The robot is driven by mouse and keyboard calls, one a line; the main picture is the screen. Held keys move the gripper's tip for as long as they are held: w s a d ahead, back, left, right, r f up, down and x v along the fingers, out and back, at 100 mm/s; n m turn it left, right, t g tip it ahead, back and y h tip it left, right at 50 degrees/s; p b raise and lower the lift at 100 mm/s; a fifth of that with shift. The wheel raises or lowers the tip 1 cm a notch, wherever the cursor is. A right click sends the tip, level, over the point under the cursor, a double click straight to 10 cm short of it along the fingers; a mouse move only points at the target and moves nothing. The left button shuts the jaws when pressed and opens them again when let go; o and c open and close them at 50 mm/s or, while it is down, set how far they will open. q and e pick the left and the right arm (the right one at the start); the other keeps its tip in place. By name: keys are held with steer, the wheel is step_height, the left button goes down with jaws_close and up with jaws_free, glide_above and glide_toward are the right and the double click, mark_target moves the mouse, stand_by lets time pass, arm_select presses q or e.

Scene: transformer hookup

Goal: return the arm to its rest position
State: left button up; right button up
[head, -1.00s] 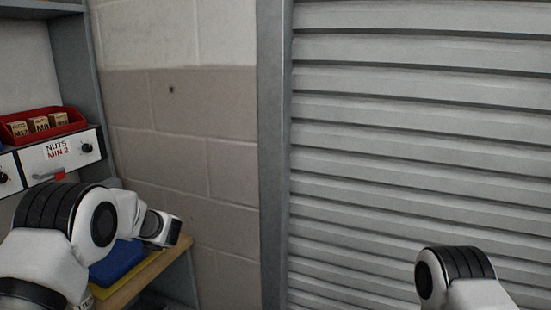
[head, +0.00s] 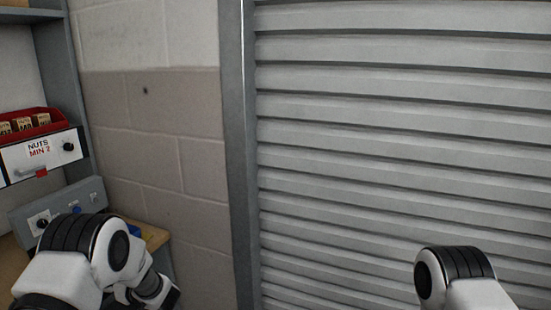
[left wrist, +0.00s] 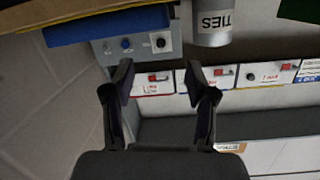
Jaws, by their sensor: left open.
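My left arm (head: 75,262) comes in at the lower left of the head view, bent, with its wrist (head: 150,288) low near the bottom edge. Its fingers cannot be made out there. In the left wrist view my left gripper (left wrist: 160,82) is open, its two dark fingers apart with nothing between them. Of my right arm (head: 458,278) only a white and black joint shows at the lower right of the head view. My right gripper is out of view.
A drawer labelled NUTS (head: 40,155) and a red bin (head: 35,122) are at left, above a grey knob box (head: 60,207). A grey shutter (head: 400,150) fills the right.

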arm_select(q)
steer(key=s+d+f+m+h, duration=0.3)
steer(key=s+f+m+h, duration=0.1)
steer(key=s+f, duration=0.5)
steer(key=s+d+f+m+h, duration=0.35)
steer(key=s+f, duration=0.25)
steer(key=f, duration=0.4)
steer(key=s+d+f+m+g+h, duration=0.1)
steer(key=s+d, duration=0.5)
steer(key=s, duration=0.7)
steer(key=s+d+f+m+g+h, duration=0.2)
steer(key=s+d+g+h, duration=0.4)
steer(key=s, duration=0.7)
steer(key=shift+s+f, duration=0.3)
steer(key=shift+f, duration=0.15)
steer(key=shift+c, duration=0.4)
